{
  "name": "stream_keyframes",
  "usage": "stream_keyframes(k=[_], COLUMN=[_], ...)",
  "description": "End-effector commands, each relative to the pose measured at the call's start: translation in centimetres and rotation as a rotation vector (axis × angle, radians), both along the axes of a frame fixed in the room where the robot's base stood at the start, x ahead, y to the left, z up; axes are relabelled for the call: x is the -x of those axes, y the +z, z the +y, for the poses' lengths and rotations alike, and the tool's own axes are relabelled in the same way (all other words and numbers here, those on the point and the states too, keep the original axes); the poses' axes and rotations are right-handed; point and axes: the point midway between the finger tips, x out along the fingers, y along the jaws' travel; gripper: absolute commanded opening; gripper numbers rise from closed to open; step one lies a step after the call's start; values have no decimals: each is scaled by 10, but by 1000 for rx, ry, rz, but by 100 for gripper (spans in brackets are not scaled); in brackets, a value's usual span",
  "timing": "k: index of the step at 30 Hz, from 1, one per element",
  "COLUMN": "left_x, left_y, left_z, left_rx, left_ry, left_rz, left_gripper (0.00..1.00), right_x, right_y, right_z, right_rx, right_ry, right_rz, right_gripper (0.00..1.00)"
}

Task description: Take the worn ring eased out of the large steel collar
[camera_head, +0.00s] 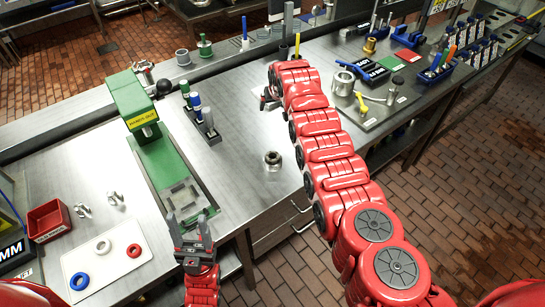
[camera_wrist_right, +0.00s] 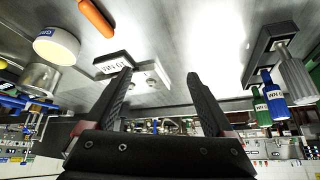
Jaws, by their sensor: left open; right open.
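A large steel collar (camera_head: 344,82) stands on a grey mat at the right of the bench. A smaller steel ring-shaped part (camera_head: 272,160) stands alone mid-bench. I cannot tell whether a worn ring sits in either one. A white tray at the front left holds a blue ring (camera_head: 79,281), a white ring (camera_head: 103,246) and a red ring (camera_head: 134,251). My left gripper (camera_head: 191,228) is open and empty at the front end of the green press. My right gripper (camera_head: 268,98) is open over the back middle of the bench, left of the large collar, with nothing between its fingers (camera_wrist_right: 160,90).
The green press (camera_head: 150,130) stands on the left. A red bin (camera_head: 48,220) is at far left. The middle bench is mostly clear.

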Motion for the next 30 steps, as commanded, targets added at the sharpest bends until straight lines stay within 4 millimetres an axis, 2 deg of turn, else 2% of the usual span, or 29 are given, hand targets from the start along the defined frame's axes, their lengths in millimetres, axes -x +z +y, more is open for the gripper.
stream_keyframes(k=[1, 6, 9, 12, 14, 23, 27, 28, 30], left_x=[0, 0, 0, 0, 0, 0, 0, 0, 0], left_y=[0, 0, 0, -2, -7, -62, -73, -64, -61], left_z=[0, 0, 0, 0, 0, 0, 0, 0, 0], left_rx=[0, 0, 0, 0, 0, 0, 0, 0, 0], left_ry=[0, 0, 0, 0, 0, 0, 0, 0, 0], left_rz=[0, 0, 0, 0, 0, 0, 0, 0, -1], left_gripper=[56, 56, 56, 56, 56, 56, 56, 56, 56], right_x=[16, 87, 118, 133, 137, 137, 138, 138, 138], right_y=[20, 64, 83, 92, 89, 32, 11, 12, 1], right_z=[4, 5, 3, 2, 1, 3, 4, 4, 4], right_rx=[19, 90, 118, 132, 136, 136, 137, 136, 137], right_ry=[9, 32, 40, 43, 44, 45, 46, 46, 45], right_rz=[83, 367, 470, 521, 534, 536, 536, 538, 539], right_gripper=[88, 88, 88, 88, 88, 88, 88, 88, 88])
